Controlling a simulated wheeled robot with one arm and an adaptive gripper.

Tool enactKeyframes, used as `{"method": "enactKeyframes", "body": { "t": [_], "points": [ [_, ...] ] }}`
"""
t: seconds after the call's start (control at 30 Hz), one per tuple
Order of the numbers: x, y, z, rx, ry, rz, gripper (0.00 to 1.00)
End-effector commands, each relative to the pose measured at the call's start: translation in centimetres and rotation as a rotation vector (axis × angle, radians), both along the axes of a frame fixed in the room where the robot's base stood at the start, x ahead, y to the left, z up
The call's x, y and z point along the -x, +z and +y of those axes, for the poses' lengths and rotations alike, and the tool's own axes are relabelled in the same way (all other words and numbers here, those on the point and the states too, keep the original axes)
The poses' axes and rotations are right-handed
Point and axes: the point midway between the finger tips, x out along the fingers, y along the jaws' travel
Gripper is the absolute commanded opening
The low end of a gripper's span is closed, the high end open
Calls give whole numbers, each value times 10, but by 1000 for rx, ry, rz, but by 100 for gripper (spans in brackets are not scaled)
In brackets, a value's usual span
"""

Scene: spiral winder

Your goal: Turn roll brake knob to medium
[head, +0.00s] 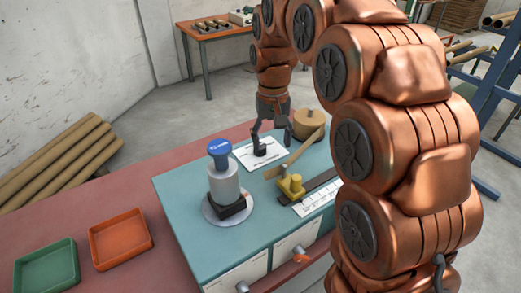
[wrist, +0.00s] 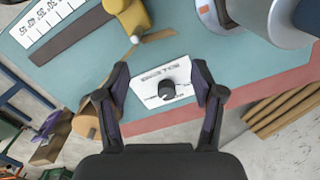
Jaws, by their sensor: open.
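The roll brake knob (wrist: 167,90) is a small black dial on a white label plate (wrist: 150,78). In the wrist view it lies between my open fingers, apart from both. The label print is too small to read surely, and I cannot tell which setting the knob points to. In the head view the white plate (head: 246,160) lies on the teal machine top. My gripper (head: 270,143) points down over it, with the dark knob (head: 260,151) close to one finger. My gripper (wrist: 161,72) is empty.
A grey cylinder with a blue cap (head: 219,147) stands left of the plate. A yellow block (head: 291,187) with a tan bar and a scale strip (head: 318,198) are to the right. A brown roll (head: 308,123) stands behind. Orange (head: 120,238) and green (head: 46,271) trays lie at left.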

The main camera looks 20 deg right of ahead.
Motion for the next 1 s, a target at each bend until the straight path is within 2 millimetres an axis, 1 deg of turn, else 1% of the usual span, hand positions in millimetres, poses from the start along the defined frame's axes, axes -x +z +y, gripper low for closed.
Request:
{"method": "enactKeyframes", "body": {
  "t": [0.03, 0.2, 0.3, 0.43, 0.5, 0.6, 0.77, 0.87, 1.0],
  "points": [
    [-17, -10, 0, 1, -7, -2, 67],
    [-66, -22, -1, 2, -31, -25, 67],
    [-89, -31, -2, 3, -45, -32, 67],
    [-110, -40, -3, 4, -57, -41, 67],
    [-117, -41, -3, 5, -61, -47, 67],
    [-122, -43, -3, 4, -64, -50, 67],
    [-123, -49, -3, 5, -65, -48, 67],
    [-123, -57, -3, 5, -65, -47, 67],
    [-122, -73, -3, 5, -65, -44, 67]
  ]
}}
